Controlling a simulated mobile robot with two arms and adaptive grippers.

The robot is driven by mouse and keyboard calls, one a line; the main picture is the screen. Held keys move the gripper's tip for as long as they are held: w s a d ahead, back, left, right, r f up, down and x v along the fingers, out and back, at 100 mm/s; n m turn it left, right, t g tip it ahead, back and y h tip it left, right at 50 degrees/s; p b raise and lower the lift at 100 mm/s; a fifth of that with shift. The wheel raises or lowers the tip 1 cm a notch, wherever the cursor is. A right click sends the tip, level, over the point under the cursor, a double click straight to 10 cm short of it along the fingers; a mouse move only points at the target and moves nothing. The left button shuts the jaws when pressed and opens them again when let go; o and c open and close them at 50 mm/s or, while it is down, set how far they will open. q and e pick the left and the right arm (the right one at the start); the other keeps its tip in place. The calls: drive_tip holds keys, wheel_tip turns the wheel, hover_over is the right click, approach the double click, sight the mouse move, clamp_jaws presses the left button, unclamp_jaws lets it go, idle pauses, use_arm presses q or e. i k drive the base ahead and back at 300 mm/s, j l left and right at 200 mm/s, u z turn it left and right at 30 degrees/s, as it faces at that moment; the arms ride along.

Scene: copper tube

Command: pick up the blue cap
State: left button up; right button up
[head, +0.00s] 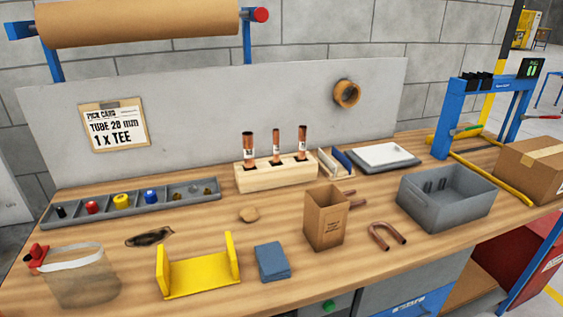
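The blue cap (151,195) sits in a compartment of the long grey divided tray (184,189) at the left rear of the workbench. In the same tray, a yellow cap (121,201) lies in the compartment to its left, with a red cap (92,207) and a black cap (61,212) further left. Small brass-coloured pieces (206,190) lie to its right. Neither of my grippers is in view.
A clear bag (82,283), dark crumpled item (149,237) and yellow bracket (200,278) stand in front of the tray. A wooden block (276,175) holding copper tubes stands to its right. Bare wood (200,222) shows between the tray and bracket.

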sight(150, 197)
drive_tip(key=k+l, duration=0.15)
drive_tip(key=i+j+u, duration=0.2)
drive_tip(key=u, duration=0.15)
drive_tip(key=i+j+u, duration=0.15)
drive_tip(key=u, duration=0.15)
drive_tip(key=i+u, duration=0.35)
drive_tip(key=k+j, duration=0.1)
